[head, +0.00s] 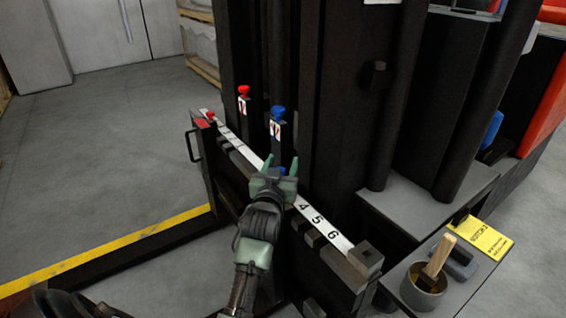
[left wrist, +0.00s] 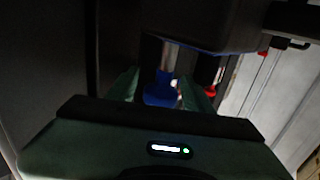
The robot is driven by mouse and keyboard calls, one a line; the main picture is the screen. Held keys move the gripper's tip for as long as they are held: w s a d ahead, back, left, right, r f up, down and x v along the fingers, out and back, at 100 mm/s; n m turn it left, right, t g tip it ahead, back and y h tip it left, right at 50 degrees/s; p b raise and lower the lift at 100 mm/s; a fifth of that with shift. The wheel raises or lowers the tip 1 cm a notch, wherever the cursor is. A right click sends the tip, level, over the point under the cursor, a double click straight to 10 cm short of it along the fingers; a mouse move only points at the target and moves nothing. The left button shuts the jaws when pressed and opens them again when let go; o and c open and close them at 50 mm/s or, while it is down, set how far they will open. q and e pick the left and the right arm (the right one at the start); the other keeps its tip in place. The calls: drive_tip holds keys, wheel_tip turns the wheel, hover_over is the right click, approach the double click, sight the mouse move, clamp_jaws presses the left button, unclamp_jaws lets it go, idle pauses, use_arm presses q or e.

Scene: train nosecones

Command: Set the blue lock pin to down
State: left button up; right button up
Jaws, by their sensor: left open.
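A blue knob (head: 278,112) tops a black upright post with a small label, behind the numbered rail. A second, lower blue piece (head: 281,170) shows just between the fingertips of my left gripper (head: 281,163). I cannot tell for sure which blue piece is the lock pin, nor its setting. My left gripper is open, with its green fingers pointing away from me at the rail. In the left wrist view a blue knob-like piece (left wrist: 160,91) stands between the two green fingers; contact cannot be made out. My right gripper is not in view.
A white number strip (head: 317,220) runs along the black rail. A red knob (head: 243,91) tops another post, and a red piece (head: 210,116) sits at the rail's far end. A cup with a wooden-handled tool (head: 424,290) stands lower right. Open floor lies left.

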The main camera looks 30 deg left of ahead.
use_arm(q)
clamp_jaws()
idle(1.4)
